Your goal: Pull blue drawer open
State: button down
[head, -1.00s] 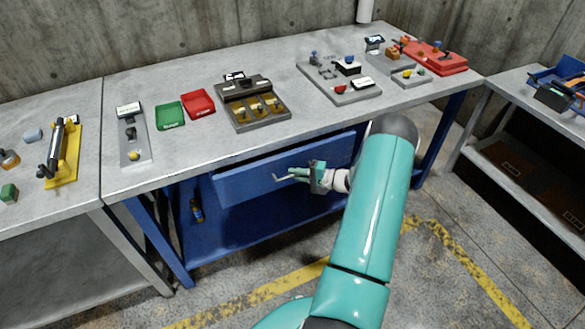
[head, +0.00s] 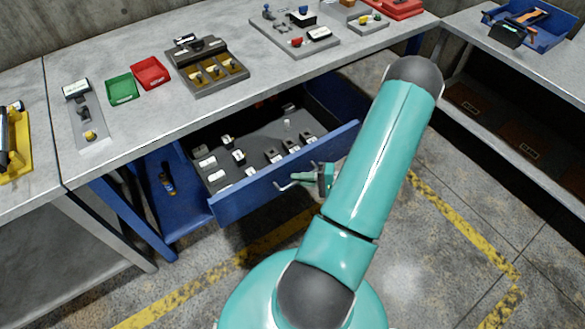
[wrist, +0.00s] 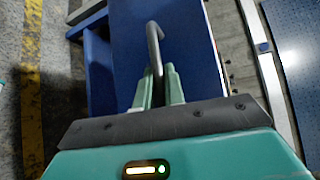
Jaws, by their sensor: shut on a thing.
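The blue drawer (head: 240,201) sits under the grey workbench and is pulled well out, with its inside showing. Its grey insert (head: 262,140) holds several small black and white parts. A thin metal handle (head: 284,186) is on the drawer's front. My gripper (head: 298,181) is at the front face, its fingers shut on the handle. In the wrist view, the bent handle (wrist: 154,45) runs between the two green fingertips (wrist: 160,88), against the blue drawer front (wrist: 190,40). The grasped part of the handle is partly hidden by the fingers.
The workbench top (head: 130,135) carries a green bin (head: 122,89), a red bin (head: 151,73) and a grey tray block (head: 207,68). Floor with yellow lines is clear before the drawer.

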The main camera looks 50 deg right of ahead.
jog(key=shift+s+a, duration=0.1)
jog(key=shift+s, duration=0.45)
jog(key=c, duration=1.5)
grip_release()
jog(key=v, duration=1.3)
jog(key=shift+s+d+r, duration=0.2)
jog(key=shift+s, duration=0.1)
